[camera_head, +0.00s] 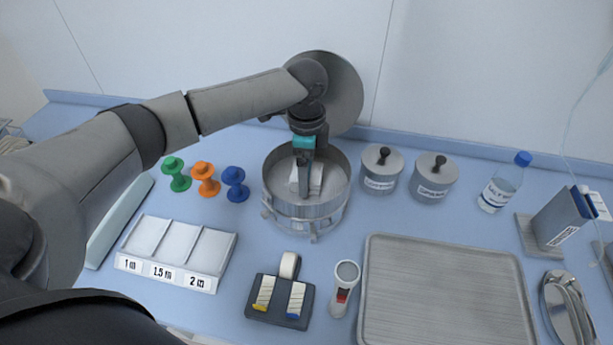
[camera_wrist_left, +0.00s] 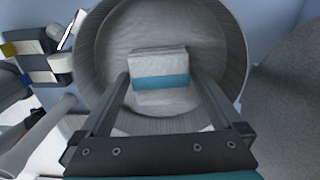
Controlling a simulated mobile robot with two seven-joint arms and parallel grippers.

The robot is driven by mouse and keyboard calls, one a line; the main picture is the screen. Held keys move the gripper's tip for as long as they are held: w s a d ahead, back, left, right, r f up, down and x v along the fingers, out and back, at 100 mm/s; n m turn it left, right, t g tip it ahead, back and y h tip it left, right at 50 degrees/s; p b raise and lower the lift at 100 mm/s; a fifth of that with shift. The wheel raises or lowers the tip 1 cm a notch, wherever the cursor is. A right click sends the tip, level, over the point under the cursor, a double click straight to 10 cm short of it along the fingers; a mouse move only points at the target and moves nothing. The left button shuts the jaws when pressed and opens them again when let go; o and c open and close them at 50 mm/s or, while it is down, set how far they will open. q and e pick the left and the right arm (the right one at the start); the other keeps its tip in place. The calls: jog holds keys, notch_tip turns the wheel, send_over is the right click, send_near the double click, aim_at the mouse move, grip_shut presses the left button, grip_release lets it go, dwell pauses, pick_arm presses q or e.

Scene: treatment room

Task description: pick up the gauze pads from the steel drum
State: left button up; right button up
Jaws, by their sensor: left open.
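The steel drum (camera_head: 305,212) stands open on the blue counter, left of the middle. A stack of white gauze pads (camera_head: 314,178) lies inside it. In the left wrist view the pads (camera_wrist_left: 160,66) form a block with a blue-teal band around it, on the floor of the drum (camera_wrist_left: 225,45). My left gripper (camera_head: 304,185) points down into the drum from above. In the left wrist view its two fingers (camera_wrist_left: 162,82) are open and reach toward either side of the stack. I cannot tell whether they touch it. My right gripper is in neither view.
The drum lid (camera_head: 345,95) stands behind the drum against the wall. Two lidded steel jars (camera_head: 381,172) (camera_head: 433,180) stand close to its right. Coloured spools (camera_head: 206,182) stand to its left. A bare steel tray (camera_head: 445,295) lies at the front right.

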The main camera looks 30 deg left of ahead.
pick_arm(q)
jog(key=shift+f, duration=0.5)
jog(key=c, duration=1.2)
jog(key=shift+o, duration=0.2)
jog(key=shift+r, duration=0.15)
